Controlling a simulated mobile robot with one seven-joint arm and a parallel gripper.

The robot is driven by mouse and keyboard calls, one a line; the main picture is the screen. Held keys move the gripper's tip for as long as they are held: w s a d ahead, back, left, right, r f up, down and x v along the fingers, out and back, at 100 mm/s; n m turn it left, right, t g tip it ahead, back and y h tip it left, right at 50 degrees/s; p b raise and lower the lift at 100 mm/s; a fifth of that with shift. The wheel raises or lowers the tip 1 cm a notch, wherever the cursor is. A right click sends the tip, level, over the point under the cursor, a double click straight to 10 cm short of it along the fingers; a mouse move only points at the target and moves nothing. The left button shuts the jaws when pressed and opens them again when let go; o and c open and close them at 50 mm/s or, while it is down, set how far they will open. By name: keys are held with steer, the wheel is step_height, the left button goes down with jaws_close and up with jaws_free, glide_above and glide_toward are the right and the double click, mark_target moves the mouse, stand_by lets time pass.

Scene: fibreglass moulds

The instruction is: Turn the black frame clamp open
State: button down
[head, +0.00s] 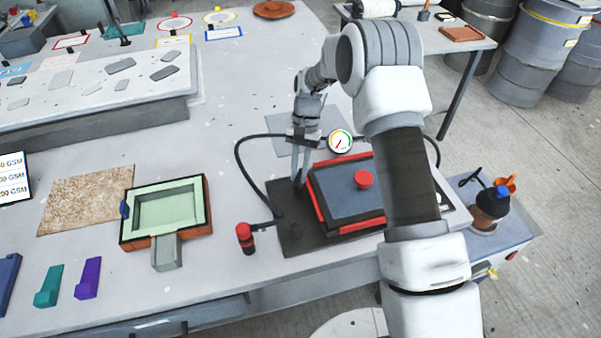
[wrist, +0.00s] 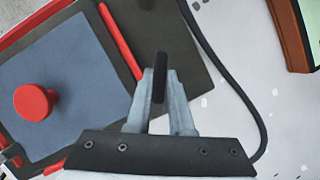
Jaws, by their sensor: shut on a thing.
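The black frame clamp (wrist: 160,72) shows in the wrist view as a short upright black bar beside the red-edged frame. My gripper (wrist: 160,92) has its two grey fingers closed on either side of this bar. In the head view my gripper (head: 298,183) reaches down at the left edge of the frame, and the clamp is too small and covered to make out there. The frame (head: 318,195) has red side bars and a blue-grey panel (head: 340,190) with a red knob (head: 363,179). My arm hides the frame's right part in the head view.
A dark mat (head: 297,240) lies under the frame. A black hose (head: 241,165) loops to its left, near a red-and-black fitting (head: 245,238). A dial gauge (head: 341,141) stands behind.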

steer(key=n, duration=0.2)
steer(key=n+h, duration=0.1)
steer(key=n, duration=0.1)
steer(key=n+h+b, duration=0.1)
steer(key=n, duration=0.1)
steer(key=shift+a, duration=0.35)
steer(key=shift+n, duration=0.3)
steer(key=c, duration=0.8)
jaws_free()
steer(key=p+v, duration=0.1)
steer(key=v, duration=1.6)
steer(key=shift+w+a+r, duration=0.15)
steer(key=shift+a+r, duration=0.05)
steer(key=shift+a, duration=0.2)
